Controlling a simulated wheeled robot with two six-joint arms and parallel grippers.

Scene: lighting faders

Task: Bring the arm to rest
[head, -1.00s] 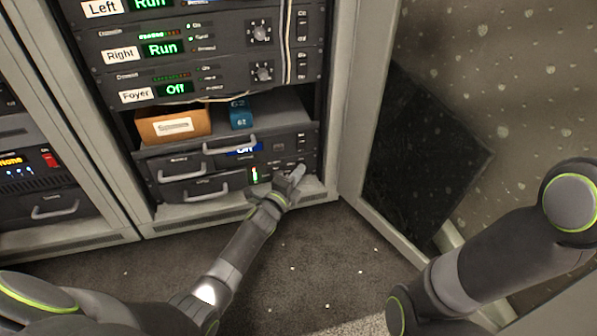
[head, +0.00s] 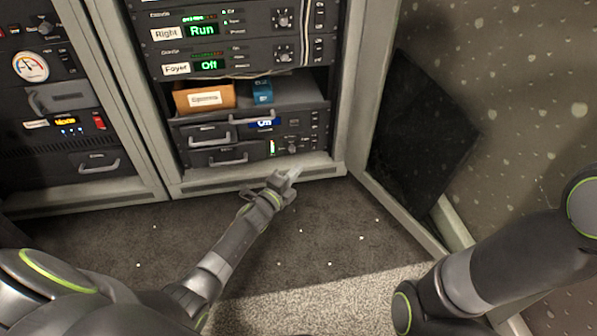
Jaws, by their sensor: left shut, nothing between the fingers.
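My left arm reaches in from the lower left in the head view. Its gripper (head: 290,174) is shut and empty, in front of the rack's bottom sill and apart from the panels. Just above it is the lowest rack unit (head: 245,150), with drawer handles, a small green indicator and knobs. The unit over it has a blue display (head: 264,124) that seems to read "On". Higher up, units labelled Right (head: 166,33) and Foyer (head: 176,69) show green "Run" and "Off". My right arm shows at the lower right, but its gripper is out of view.
An orange-brown box (head: 204,97) and a blue box (head: 262,91) sit on the rack shelf. A second rack (head: 62,120) stands at the left. A dark panel (head: 420,130) leans against the speckled wall at right.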

